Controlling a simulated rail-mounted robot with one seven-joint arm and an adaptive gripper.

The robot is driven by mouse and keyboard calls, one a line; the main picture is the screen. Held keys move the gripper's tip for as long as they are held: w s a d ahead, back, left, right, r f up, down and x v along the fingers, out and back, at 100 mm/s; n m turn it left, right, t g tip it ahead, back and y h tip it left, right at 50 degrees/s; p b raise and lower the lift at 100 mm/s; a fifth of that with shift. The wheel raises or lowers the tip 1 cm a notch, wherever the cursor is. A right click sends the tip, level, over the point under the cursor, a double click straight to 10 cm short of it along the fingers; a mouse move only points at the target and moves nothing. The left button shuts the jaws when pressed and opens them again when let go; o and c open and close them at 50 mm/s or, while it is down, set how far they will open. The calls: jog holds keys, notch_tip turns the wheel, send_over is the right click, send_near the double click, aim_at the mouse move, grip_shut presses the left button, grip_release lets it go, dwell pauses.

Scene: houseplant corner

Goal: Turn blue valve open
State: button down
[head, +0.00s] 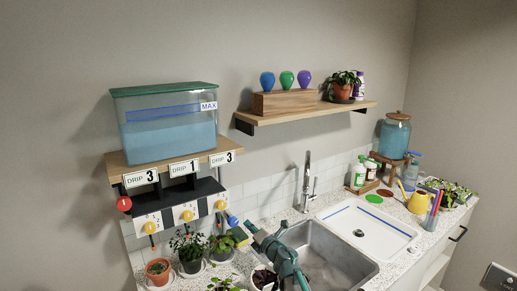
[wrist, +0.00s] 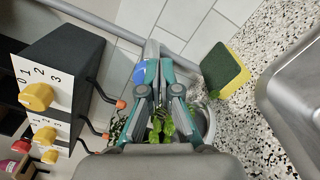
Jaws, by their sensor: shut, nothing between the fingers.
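The blue valve (head: 232,219) sits low on the wall, right of the dial panel, in the head view. In the wrist view the blue valve (wrist: 138,74) shows as a rounded blue patch just left of my fingers, partly hidden by them. A grey pipe (wrist: 95,20) runs along the wall tiles towards it. My gripper (wrist: 152,58) is shut and empty, its teal and grey fingers together. In the head view my gripper (head: 252,228) is just right of the valve. I cannot tell whether the fingers touch it, nor the valve's handle angle.
Yellow dials (wrist: 36,97) on a dark box stand left of my gripper, with a red knob (head: 124,203) farther left. A green and yellow sponge (wrist: 226,70) is to the right. Potted plants (head: 190,252) stand below. The sink (head: 318,255) is on the right.

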aim_at(233, 221)
jog(key=v, duration=0.3)
jog(key=shift+r, duration=0.1)
jog(key=w+a+r+n+p, duration=0.3)
jog(key=a+n+p, duration=0.1)
jog(key=a+n, duration=0.2)
jog(key=shift+w, duration=0.2)
dwell(1.2)
